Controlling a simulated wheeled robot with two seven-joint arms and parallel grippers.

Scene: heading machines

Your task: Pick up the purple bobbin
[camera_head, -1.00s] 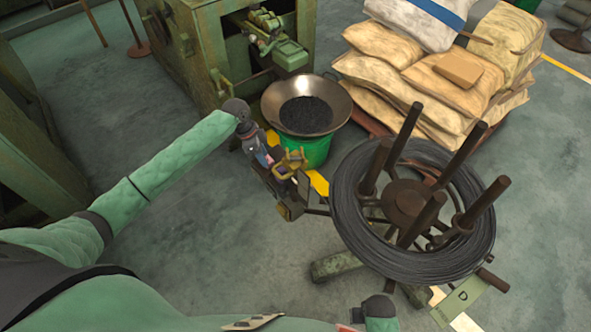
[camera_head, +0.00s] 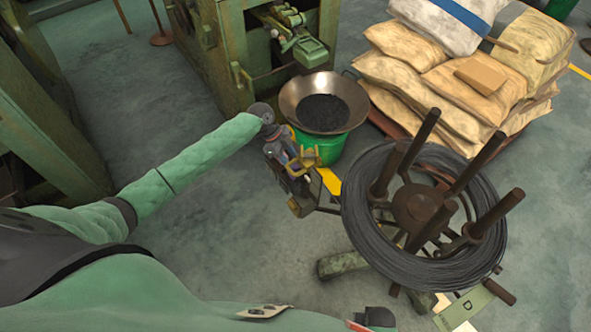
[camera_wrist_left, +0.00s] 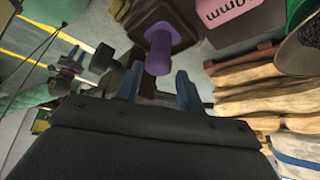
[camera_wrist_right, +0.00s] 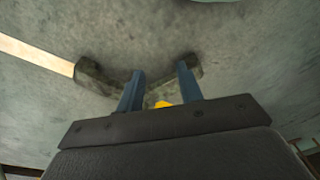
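The purple bobbin (camera_wrist_left: 159,48) shows in the left wrist view, standing out from a dark block just beyond my left fingertips. My left gripper (camera_wrist_left: 158,76) is open, with one blue finger on each side of the bobbin's lower end. Whether they touch it, I cannot tell. In the head view my left gripper (camera_head: 298,168) is beside the green bucket, and the bobbin cannot be made out there. My right gripper (camera_wrist_right: 159,76) is open over the grey floor, with nothing seen held; a small yellow thing shows between its fingers.
A wire coil (camera_head: 365,240) on a pronged stand fills the right. A wide metal bowl (camera_head: 288,98) sits on a green bucket (camera_head: 325,150). Stacked sacks (camera_head: 420,50) lie behind. A green machine (camera_head: 225,60) stands at the back. Clear floor (camera_head: 230,245) lies below my left arm.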

